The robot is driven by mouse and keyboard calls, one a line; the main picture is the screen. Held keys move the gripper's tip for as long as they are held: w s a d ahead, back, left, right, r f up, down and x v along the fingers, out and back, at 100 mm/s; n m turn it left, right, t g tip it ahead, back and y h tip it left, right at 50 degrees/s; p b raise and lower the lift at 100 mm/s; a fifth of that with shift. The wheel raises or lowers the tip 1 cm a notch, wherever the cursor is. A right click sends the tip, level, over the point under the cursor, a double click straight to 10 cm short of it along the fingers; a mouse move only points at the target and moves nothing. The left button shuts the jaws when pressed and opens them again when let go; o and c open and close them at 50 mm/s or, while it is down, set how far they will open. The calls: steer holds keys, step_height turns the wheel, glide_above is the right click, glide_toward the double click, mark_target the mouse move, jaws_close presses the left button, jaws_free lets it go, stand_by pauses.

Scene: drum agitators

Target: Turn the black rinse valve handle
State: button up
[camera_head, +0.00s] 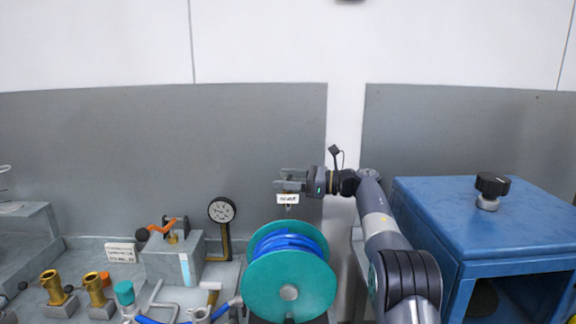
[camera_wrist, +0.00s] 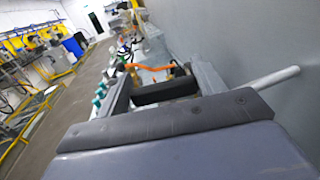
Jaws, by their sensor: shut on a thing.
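My gripper (camera_head: 285,181) is at the middle of the head view, above the hose reel, with its fingers pointing left. In the wrist view the black rinse valve handle (camera_wrist: 165,92) lies crosswise between the two fingers, and my gripper (camera_wrist: 160,74) is shut on it. In the head view the fingers mostly hide the handle. A small white label (camera_head: 288,199) hangs just below the fingers, with a short stem under it. The label's text is too small to read surely.
A teal reel (camera_head: 289,289) with blue hose stands just below my gripper. A pressure gauge (camera_head: 221,210) and an orange-handled valve (camera_head: 166,228) are to its left. A blue cabinet (camera_head: 480,222) with a black knob (camera_head: 492,184) stands right. A grey wall panel (camera_head: 150,150) is behind.

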steer(key=shift+r+n+g+p, duration=0.15)
steer(key=shift+n+g+p, duration=0.5)
steer(key=shift+p, duration=1.05)
steer(key=shift+r+n+g+p, duration=0.15)
steer(key=shift+n+g+p, duration=0.2)
steer(key=shift+g+p, duration=0.95)
steer(key=shift+f+n+p, duration=0.3)
steer(key=shift+p, duration=1)
steer(key=o, duration=1)
steer(key=t+b, duration=0.1)
steer(key=b, duration=0.3)
steer(key=shift+f+m, duration=0.3)
steer(key=shift+m, duration=0.1)
steer(key=m+t+b, duration=0.2)
steer(key=t+b, duration=0.2)
steer(key=b, duration=0.5)
steer(key=shift+m, duration=0.4)
